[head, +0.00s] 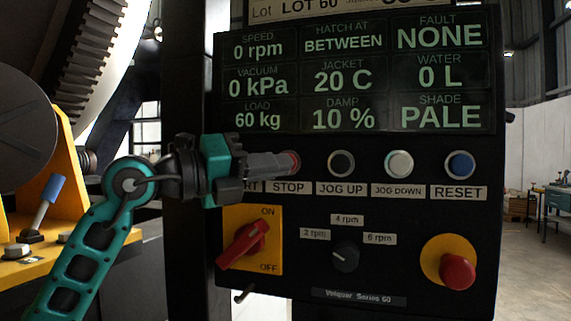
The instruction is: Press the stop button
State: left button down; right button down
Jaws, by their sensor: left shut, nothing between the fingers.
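The stop button (295,161) is a red round button on the black control panel, directly above the label STOP (289,188). My left gripper (281,164) comes in from the left, shut and empty, its grey fingertips right at the button and covering most of it. I cannot tell whether the tips touch the button or press it in. The start button and part of its label are hidden behind my gripper. My right gripper is not in view.
To the right sit the black jog up button (341,164), white jog down button (399,164) and blue reset button (460,164). Below are a red rotary switch (243,245), a black knob (345,256) and a red emergency button (457,271). The display (356,80) reads 0 rpm.

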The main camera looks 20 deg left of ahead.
pick_arm(q)
jog(key=shift+s, duration=0.65)
jog(key=shift+s, duration=0.1)
jog(key=s+b, duration=0.1)
jog(key=s, duration=0.3)
jog(key=shift+s+a, duration=0.1)
jog(key=shift+s, duration=0.3)
dwell(0.4)
